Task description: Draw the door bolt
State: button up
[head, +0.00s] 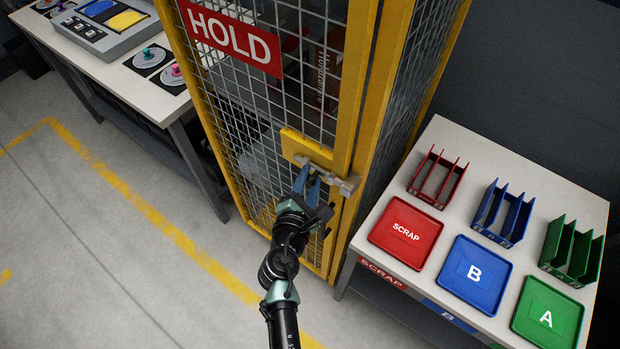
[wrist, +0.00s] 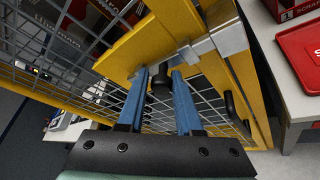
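The door bolt is a silver bar (head: 326,174) across the yellow mesh door's plate and the frame post. In the wrist view the bar (wrist: 202,47) runs into a metal block (wrist: 229,38) on the post. A black knob (wrist: 160,86) hangs from the bar. My gripper (head: 307,184) is at the bolt. In the wrist view its two blue fingers (wrist: 162,76) stand apart, one on each side of the knob. A narrow gap seems to show beside the knob; contact is unclear. The fingers hide the knob in the head view.
The yellow-framed mesh door (head: 250,110) carries a red HOLD sign (head: 232,36) and appears closed. A black handle (wrist: 236,110) sits right of the fingers. A table (head: 440,150) with trays and racks stands close right. A workbench (head: 75,45) stands left. Floor before the door is free.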

aim_at(299, 162)
jog(key=shift+s, duration=0.1)
grip_shut()
jog(key=w+a, duration=0.1)
jog(key=w+a+b, duration=0.1)
jog(key=a, duration=0.1)
jog(key=shift+w+r+b, duration=0.1)
jog(key=shift+w+b, duration=0.05)
jog(key=shift+b, duration=0.15)
jog(key=shift+o, duration=1.1)
grip_release()
jog(key=shift+a, duration=0.1)
jog(key=o, duration=0.4)
jog(key=shift+w, duration=0.2)
jog(key=shift+o, duration=0.2)
jog(key=shift+s, duration=0.1)
